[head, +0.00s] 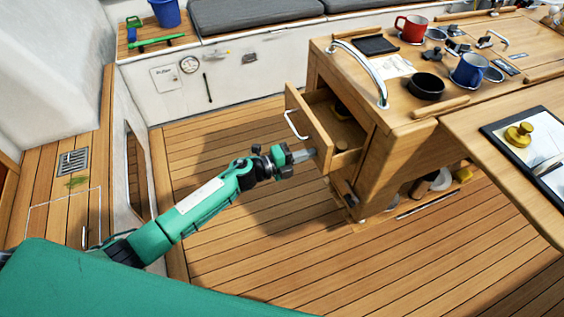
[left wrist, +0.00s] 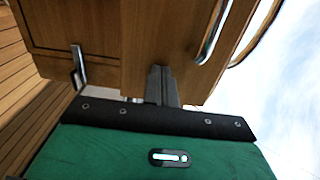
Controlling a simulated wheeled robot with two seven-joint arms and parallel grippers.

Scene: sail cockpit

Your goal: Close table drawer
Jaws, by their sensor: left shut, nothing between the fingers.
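The table drawer (head: 309,127) is a wooden drawer pulled out from the end of the wooden table (head: 385,160), with a white bow handle (head: 295,125) on its front. Small items lie inside it. My left gripper (head: 312,153) is shut and empty, with its tips at the lower right part of the drawer front. Whether the tips touch the wood I cannot tell. In the left wrist view the shut fingers (left wrist: 162,84) lie against or close before a wooden panel, with a metal handle (left wrist: 212,35) beside them. My right gripper is not in view.
A steel grab rail (head: 375,75) rises at the table end. A black bowl (head: 426,86), blue mug (head: 469,70) and red mug (head: 411,28) stand on the table. A clipboard (head: 535,155) lies at right. The plank floor (head: 250,215) around my arm is clear.

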